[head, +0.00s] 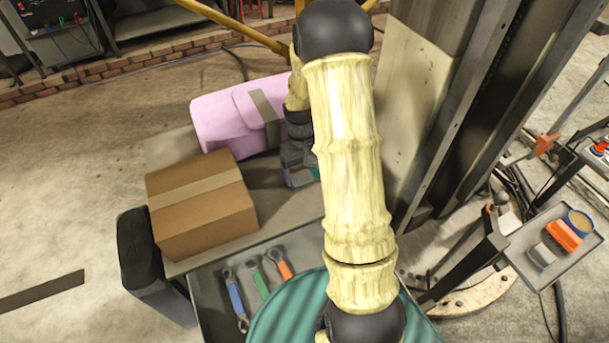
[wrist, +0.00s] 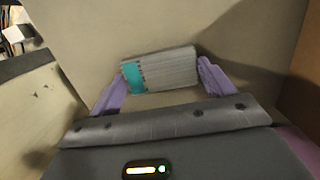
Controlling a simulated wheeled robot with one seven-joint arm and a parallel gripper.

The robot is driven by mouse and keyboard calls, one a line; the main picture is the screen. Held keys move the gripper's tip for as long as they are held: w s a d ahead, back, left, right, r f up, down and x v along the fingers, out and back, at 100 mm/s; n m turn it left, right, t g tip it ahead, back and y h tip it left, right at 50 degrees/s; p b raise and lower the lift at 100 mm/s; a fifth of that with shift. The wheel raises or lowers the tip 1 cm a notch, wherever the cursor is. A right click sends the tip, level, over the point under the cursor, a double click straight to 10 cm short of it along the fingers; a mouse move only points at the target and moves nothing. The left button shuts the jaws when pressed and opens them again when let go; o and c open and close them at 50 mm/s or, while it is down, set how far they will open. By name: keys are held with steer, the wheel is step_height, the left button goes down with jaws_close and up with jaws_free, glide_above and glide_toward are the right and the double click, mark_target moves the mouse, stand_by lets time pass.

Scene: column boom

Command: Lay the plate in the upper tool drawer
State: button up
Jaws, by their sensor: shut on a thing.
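My gripper (wrist: 166,76) is shut on the plate (wrist: 160,70), a small grey ribbed piece with a teal end, between two purple fingers. In the head view my gripper (head: 301,178) is over the grey cabinet top, partly behind my arm, and only a bit of the plate's teal shows. I cannot tell whether the plate touches the top. An open tool drawer (head: 212,308) lies below the cabinet top's front edge, nearer to me than the gripper. It holds spanners with blue (head: 236,300), green (head: 260,285) and orange (head: 285,270) handles. Its right part is hidden.
A taped cardboard box (head: 200,205) stands on the cabinet top (head: 272,190), left of the gripper. A pink case (head: 225,112) with a grey strap lies behind it. A tall pale column (head: 415,110) rises to the right. A small tray (head: 550,250) with orange items stands far right.

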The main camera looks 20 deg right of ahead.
mark_target(304, 175)
step_height(304, 175, up, 10)
steer(key=b, duration=0.1)
stand_by(0.4)
stand_by(0.8)
